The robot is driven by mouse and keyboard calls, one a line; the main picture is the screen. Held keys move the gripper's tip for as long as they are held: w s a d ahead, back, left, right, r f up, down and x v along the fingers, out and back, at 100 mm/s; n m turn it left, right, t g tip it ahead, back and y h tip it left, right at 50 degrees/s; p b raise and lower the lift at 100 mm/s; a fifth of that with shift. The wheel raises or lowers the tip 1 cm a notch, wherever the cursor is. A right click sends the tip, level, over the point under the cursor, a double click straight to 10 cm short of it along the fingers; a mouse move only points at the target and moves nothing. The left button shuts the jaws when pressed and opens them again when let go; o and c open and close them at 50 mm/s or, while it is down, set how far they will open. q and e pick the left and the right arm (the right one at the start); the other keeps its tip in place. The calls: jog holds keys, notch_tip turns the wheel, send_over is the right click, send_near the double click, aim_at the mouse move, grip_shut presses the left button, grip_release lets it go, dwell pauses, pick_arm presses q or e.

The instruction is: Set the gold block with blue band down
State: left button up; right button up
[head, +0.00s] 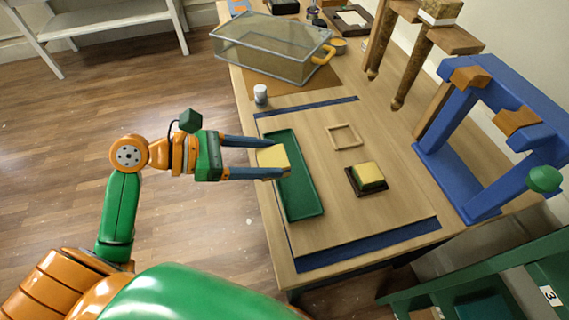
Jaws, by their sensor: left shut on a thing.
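My left gripper (286,158) reaches in from the left over the table's near edge, shut on a gold block (272,156). The block sits between the two blue fingers, above the left side of a long green tray (308,205). No blue band can be made out on the faces that show. I cannot tell whether the block touches the tray. A second gold block (367,173) sits on a small dark base (378,189) to the right. A thin, empty square wooden frame (331,139) lies on the board behind it. My right gripper is not in view.
A glass case (262,52) with an orange handle stands at the back, with a small white jar (261,92) in front. A blue stand (468,153) is at the right. The wooden board (370,225) has bare room in front of the second block.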

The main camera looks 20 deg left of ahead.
aim_at(282, 154)
pick_arm(q)
jog(key=w+f+b, duration=0.1)
jog(key=w+f, duration=0.2)
jog(key=w+d+f, duration=0.1)
jog(key=w+f, duration=0.2)
jog(key=shift+w+d+f+b, duration=0.15)
jog(key=shift+w+f+b, duration=0.05)
jog(key=shift+b, duration=0.15)
jog(key=f, duration=0.3)
jog(key=shift+w+d+f+b, duration=0.1)
jog(key=shift+w+f+b, duration=0.2)
jog(key=shift+b, duration=0.05)
jog(key=o, duration=1.4)
jog(key=shift+f, duration=0.1)
jog(key=shift+c, duration=0.2)
